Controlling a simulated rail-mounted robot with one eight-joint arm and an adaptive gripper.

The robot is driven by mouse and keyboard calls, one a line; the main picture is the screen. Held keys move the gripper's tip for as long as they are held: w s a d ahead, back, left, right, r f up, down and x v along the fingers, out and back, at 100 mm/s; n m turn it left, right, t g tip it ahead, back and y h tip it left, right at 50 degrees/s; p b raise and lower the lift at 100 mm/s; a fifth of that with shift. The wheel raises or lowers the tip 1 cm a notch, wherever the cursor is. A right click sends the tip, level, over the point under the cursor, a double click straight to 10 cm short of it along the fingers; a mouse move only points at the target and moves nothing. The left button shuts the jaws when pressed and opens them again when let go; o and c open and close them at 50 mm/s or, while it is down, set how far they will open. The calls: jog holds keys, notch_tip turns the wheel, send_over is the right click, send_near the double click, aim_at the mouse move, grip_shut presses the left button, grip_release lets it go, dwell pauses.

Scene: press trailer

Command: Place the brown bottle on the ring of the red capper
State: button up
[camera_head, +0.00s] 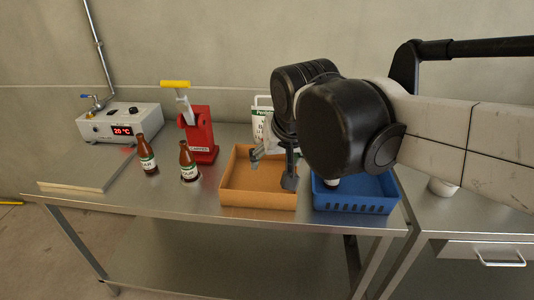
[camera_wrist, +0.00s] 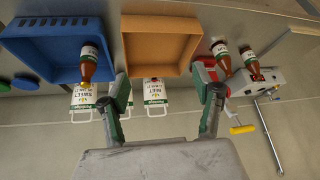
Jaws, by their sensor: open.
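The red capper (camera_head: 199,135) with a yellow handle stands at the back of the steel table. Its ring is too small to make out. Two brown bottles, one at left (camera_head: 147,157) and one nearer the capper (camera_head: 188,162), stand upright in front of it. They also show in the wrist view, at the upper right (camera_wrist: 248,58) (camera_wrist: 221,54). A third brown bottle (camera_wrist: 88,65) is at the blue crate in the wrist view. My gripper (camera_head: 272,169) is open and empty above the orange tray. In the wrist view, one finger partly hides the capper (camera_wrist: 204,70).
The orange tray (camera_head: 258,201) is right of the bottles, the blue crate (camera_head: 350,201) beyond it. White-green cartons (camera_wrist: 155,97) stand behind. A heater box with a display (camera_head: 105,124) and a flat plate (camera_head: 85,178) are at left. My arm covers the right side.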

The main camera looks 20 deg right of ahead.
jog(key=s+d+f, duration=0.1)
jog(key=s+f, duration=0.1)
jog(key=s, duration=0.3)
jog(key=s+d+f+n+t, duration=0.1)
jog(key=s+d+f, duration=0.1)
jog(key=s, duration=0.3)
jog(key=shift+f, duration=0.7)
